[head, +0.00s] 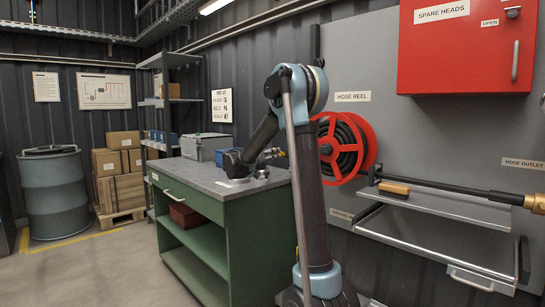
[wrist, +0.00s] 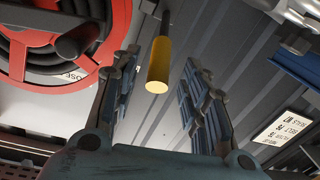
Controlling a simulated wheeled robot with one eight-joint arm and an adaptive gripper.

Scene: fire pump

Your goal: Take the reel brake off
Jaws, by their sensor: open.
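The red hose reel (head: 340,147) with black hose coiled in it is mounted on the grey wall panel, right of my arm. In the wrist view the reel (wrist: 117,31) fills the upper left. A yellow cylindrical grip (wrist: 158,66) on a thin dark rod shows beside the reel; it looks like the brake lever. My gripper (wrist: 162,75) is open and empty. Its two fingers lie to either side of the yellow grip in the picture; no contact shows, and I cannot tell the depth between them.
A green workbench (head: 215,215) stands left of the reel, with a grey box (head: 205,147) on top. A red cabinet (head: 465,45) hangs at upper right.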

